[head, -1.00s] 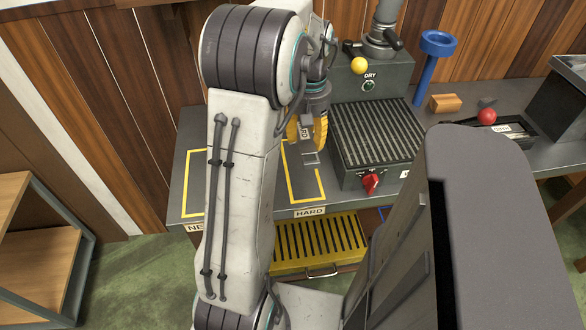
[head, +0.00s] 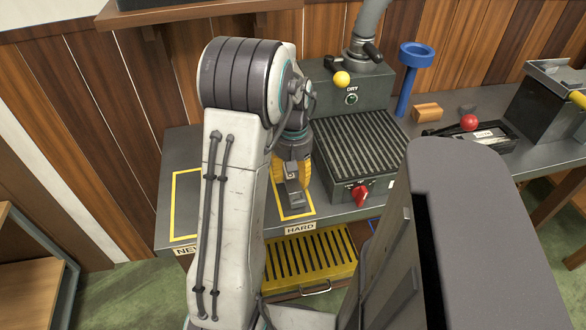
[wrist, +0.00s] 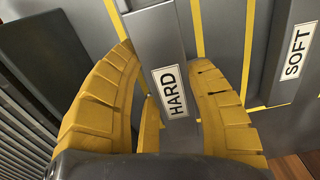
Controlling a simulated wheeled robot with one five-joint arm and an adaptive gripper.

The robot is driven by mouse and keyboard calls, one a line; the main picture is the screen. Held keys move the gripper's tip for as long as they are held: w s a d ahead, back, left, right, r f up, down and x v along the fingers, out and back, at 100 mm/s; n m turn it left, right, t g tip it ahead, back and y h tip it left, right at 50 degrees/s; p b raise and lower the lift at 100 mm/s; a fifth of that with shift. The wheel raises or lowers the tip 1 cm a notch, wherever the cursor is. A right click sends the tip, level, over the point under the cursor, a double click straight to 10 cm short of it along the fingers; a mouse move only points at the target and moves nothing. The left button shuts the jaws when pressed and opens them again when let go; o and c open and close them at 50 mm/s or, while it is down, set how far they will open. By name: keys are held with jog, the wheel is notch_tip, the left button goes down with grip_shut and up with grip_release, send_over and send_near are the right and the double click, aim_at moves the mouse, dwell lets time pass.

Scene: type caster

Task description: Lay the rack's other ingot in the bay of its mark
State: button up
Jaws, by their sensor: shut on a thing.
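My gripper (head: 291,168) has yellow segmented fingers, which also show in the wrist view (wrist: 162,85). It is shut on a grey ingot (wrist: 157,35) with a white label reading HARD. In the head view the ingot (head: 297,200) is over the yellow-outlined bay (head: 309,203) whose bench-edge tag (head: 300,229) reads HARD. I cannot tell whether it touches the bench. In the wrist view it lies between two yellow lines. Another grey ingot, labelled SOFT (wrist: 298,50), is to the right there; my arm hides it in the head view.
Left is another yellow-outlined bay (head: 184,205), its tag partly hidden. A ribbed heater marked DRY (head: 360,138) with a red knob stands close right of my gripper. A blue stand (head: 407,80) and orange block (head: 427,112) are farther right. A yellow slotted drawer (head: 310,258) is below the bench.

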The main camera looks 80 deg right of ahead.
jog(key=shift+f, duration=1.05)
jog(key=o, duration=1.2)
jog(key=shift+f, duration=0.15)
jog(key=shift+o, duration=0.2)
notch_tip(320, 180, up, 12)
jog(key=shift+r+p, duration=0.1)
jog(key=shift+p, duration=0.6)
